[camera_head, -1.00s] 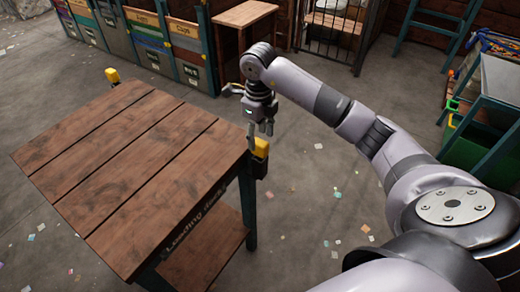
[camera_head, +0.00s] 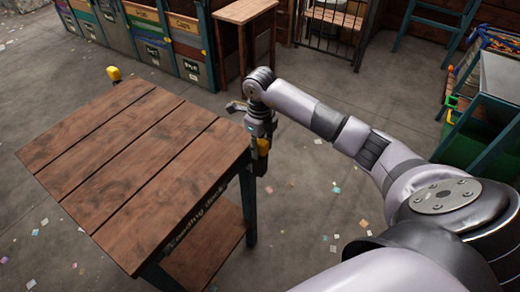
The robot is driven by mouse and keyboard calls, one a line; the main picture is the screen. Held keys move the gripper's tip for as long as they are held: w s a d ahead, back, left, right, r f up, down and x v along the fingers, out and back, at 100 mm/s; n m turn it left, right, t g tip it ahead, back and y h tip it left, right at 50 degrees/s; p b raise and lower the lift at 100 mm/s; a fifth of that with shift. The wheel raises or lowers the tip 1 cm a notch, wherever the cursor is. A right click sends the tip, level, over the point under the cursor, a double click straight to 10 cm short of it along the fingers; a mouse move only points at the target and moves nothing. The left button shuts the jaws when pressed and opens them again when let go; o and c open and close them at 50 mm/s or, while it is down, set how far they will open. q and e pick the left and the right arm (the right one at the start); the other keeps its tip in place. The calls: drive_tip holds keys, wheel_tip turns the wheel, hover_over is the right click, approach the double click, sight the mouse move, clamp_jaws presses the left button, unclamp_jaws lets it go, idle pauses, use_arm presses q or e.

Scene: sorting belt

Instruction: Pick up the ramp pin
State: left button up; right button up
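A yellow-topped pin (camera_head: 263,146) with a dark lower part stands at the right corner of the wooden loading dock table (camera_head: 130,170). I take it for the ramp pin. A similar yellow piece (camera_head: 114,74) is at the table's far left corner. My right gripper (camera_head: 262,140) points down over the near yellow pin, its fingers at or beside the pin's top. The fingers partly hide the pin, and I cannot tell whether they are closed on it. My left gripper is out of view.
Labelled sorting bins (camera_head: 150,38) line the back left. A small wooden stool (camera_head: 246,12) and a barred cage (camera_head: 330,25) stand behind my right arm. A green bin (camera_head: 468,148) under a metal frame is at the right. The floor around the table has scattered scraps.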

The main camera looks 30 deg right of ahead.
clamp_jaws()
idle(0.5)
drive_tip(key=shift+w+r, duration=0.1)
drive_tip(key=shift+r, duration=0.75)
wheel_tip(320, 180, up, 11)
drive_tip(key=b, duration=0.2)
drive_tip(key=shift+d+f+b, duration=0.1)
drive_tip(key=shift+f+b, duration=0.1)
drive_tip(key=shift+b, duration=0.15)
wheel_tip(320, 180, up, 8)
drive_tip(key=p, duration=0.1)
drive_tip(key=shift+f, duration=0.15)
